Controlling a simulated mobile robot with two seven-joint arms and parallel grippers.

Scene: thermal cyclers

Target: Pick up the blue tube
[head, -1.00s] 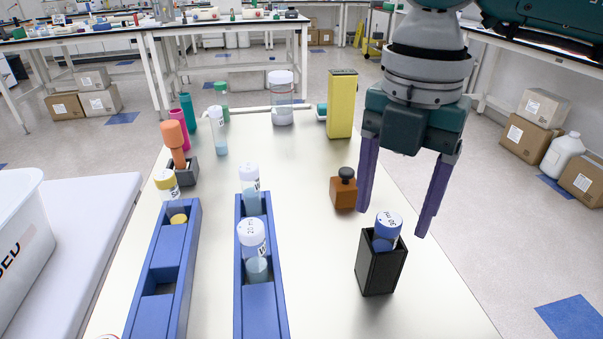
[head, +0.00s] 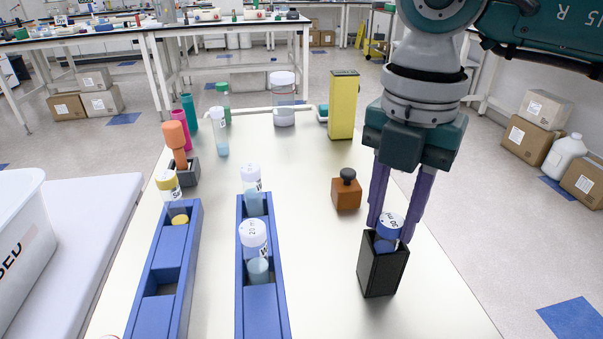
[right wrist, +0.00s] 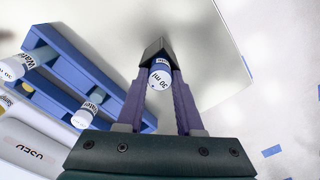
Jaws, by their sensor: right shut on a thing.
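The lower part of the tube is hidden inside the holder. My left gripper is not in view.
Two blue racks (head: 262,306) (head: 153,308) with tubes stand left. The table between the racks and holder is clear.

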